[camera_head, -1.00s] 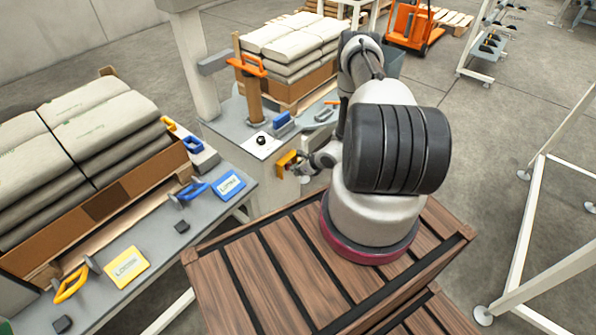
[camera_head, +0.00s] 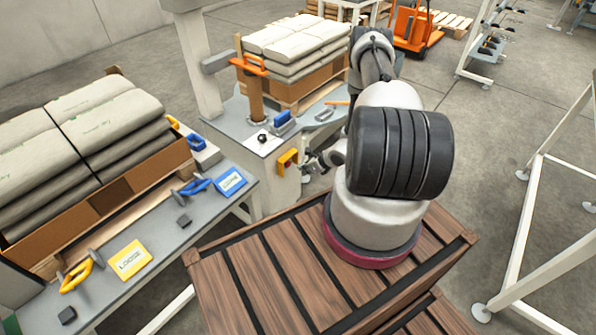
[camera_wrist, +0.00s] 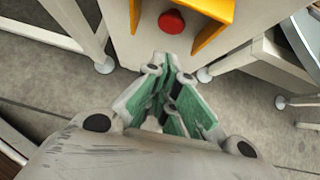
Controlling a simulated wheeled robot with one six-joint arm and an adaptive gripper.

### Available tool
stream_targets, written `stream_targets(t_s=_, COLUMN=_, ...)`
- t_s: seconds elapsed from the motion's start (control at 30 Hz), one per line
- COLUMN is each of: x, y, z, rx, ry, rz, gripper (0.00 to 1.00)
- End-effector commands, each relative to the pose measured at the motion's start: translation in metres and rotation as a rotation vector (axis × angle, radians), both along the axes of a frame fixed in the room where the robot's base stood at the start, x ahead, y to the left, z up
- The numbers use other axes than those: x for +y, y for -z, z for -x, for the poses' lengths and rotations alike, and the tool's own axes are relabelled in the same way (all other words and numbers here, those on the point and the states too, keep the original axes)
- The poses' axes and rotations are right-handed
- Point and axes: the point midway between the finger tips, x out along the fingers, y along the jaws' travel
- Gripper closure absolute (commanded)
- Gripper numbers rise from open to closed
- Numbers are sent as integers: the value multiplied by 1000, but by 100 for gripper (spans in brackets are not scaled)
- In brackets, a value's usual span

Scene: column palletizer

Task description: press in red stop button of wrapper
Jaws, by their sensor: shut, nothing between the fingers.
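The red stop button (camera_wrist: 171,21) is a round red knob on the wrapper's pale front panel (camera_wrist: 150,48), between the sides of a yellow guard (camera_wrist: 213,20) in the wrist view. In the head view the yellow guard (camera_head: 287,161) sits on the front of the wrapper base, with a small dark red patch of the button inside. My gripper (camera_wrist: 167,62) is shut and empty, its green-padded fingers pointing at the panel just below the button in the wrist view. In the head view my gripper (camera_head: 311,166) is to the right of the guard, apart from it.
The wrapper's top carries a black knob (camera_head: 262,137), a blue-handled tool (camera_head: 283,121) and stacked sacks (camera_head: 292,45). A table at left holds more sacks (camera_head: 83,140), blue and yellow clamps and signs. White frame legs (camera_wrist: 85,30) flank the wrapper panel.

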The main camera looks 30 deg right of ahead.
Motion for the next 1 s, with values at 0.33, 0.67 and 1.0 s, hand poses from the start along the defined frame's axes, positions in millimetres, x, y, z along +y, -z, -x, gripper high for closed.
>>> stream_targets(t_s=0.33, x=-19, y=-51, z=42, rx=1, ry=2, rz=1, gripper=100)
stream_targets(t_s=0.67, x=-22, y=-59, z=50, rx=2, ry=0, rz=1, gripper=100)
stream_targets(t_s=1.0, x=-22, y=-59, z=50, rx=3, ry=1, rz=1, gripper=100)
